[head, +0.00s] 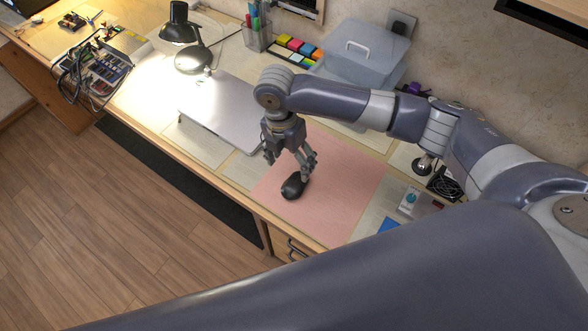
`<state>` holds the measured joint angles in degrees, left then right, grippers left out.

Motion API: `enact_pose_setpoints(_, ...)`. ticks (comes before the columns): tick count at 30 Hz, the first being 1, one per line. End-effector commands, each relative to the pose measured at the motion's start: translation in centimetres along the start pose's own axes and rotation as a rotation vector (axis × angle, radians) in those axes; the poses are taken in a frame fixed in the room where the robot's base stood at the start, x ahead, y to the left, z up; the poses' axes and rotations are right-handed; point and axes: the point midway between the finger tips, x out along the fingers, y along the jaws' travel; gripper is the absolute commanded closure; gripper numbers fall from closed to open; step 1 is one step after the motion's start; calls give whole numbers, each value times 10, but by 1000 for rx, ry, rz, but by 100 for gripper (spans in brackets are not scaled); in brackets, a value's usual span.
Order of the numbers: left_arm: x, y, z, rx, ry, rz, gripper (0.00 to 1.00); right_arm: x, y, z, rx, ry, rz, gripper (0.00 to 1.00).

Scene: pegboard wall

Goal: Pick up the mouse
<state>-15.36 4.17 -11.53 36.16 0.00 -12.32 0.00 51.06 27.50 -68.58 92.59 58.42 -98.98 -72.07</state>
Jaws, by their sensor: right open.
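The black mouse (293,187) lies on the pink mat (345,190) near the front edge of the desk. My right gripper (288,167) points down just above and behind the mouse, with its fingers apart. One finger comes down close to the mouse's far end; I cannot tell whether it touches. The gripper holds nothing that I can see. My left gripper is not in view.
A closed silver laptop (222,108) lies left of the gripper. A black desk lamp (182,30), a pen holder (257,35) and a clear lidded box (360,55) stand behind. Small devices (409,199) lie right of the mat.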

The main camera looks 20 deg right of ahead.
Motion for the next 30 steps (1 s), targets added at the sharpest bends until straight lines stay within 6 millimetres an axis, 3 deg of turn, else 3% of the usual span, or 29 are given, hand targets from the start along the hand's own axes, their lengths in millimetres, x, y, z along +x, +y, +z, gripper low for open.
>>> enact_pose_setpoints(6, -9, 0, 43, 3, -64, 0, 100, 32, 0, -1, 1, 0, -1, 27)
enact_pose_setpoints(11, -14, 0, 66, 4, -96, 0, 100, 43, 0, -2, 0, 0, -1, 27)
enact_pose_setpoints(14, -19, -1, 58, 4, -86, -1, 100, 54, 1, -6, 0, 0, -2, 27)
enact_pose_setpoints(21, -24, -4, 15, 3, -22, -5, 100, 87, 3, -9, 1, -1, -1, 27)
enact_pose_setpoints(30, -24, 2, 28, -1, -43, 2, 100, 93, 3, -9, 0, -2, 0, 29)
